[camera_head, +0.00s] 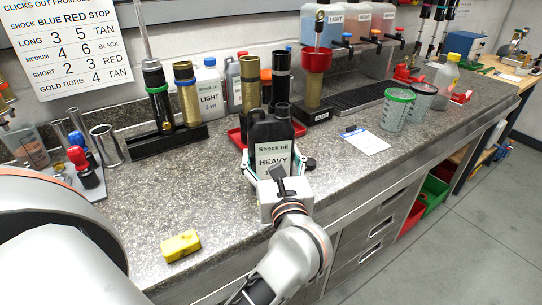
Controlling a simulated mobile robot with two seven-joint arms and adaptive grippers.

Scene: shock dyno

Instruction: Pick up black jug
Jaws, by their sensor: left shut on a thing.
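The black jug (270,137) stands upright near the middle of the counter, with a white label reading "Shock oil HEAVY". My left gripper (277,166) reaches it from the front and is shut around its lower body, with a finger on each side. The gripper's palm hides the bottom of the jug, so I cannot tell whether it touches the counter. My right gripper is not in view.
A yellow block (180,245) lies at the front left. Measuring cups (397,110) and a white card (365,141) are to the right. The counter's front left is mostly clear.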

